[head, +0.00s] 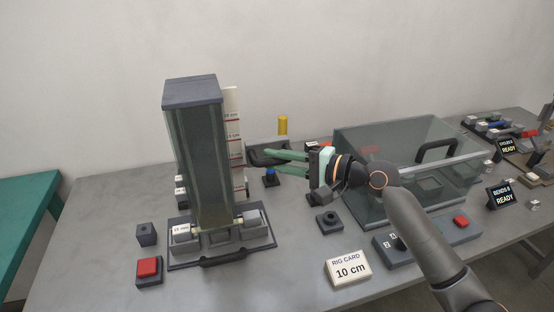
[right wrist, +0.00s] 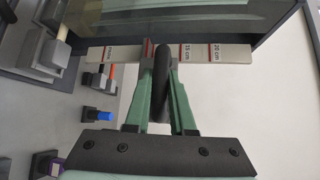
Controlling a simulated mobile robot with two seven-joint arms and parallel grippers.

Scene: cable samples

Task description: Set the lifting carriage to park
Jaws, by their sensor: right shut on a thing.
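A tall glass-sided tower (head: 196,150) with a dark cap stands on the left of the table. A pale upright scale (head: 234,125) with red marks is at its right side and also shows in the right wrist view (right wrist: 225,54). My right gripper (head: 270,160) reaches in from the right beside the scale. In the right wrist view its green fingers (right wrist: 162,80) are shut on a black rounded handle (right wrist: 162,60). The handle crosses the scale below the 15 cm mark and hides part of it. The carriage body is not clearly visible. My left gripper is not in view.
A clear box (head: 400,165) with a black handle stands right of my gripper. A RIG CARD (head: 348,268) reading 10 cm lies in front. Front table space is partly clear.

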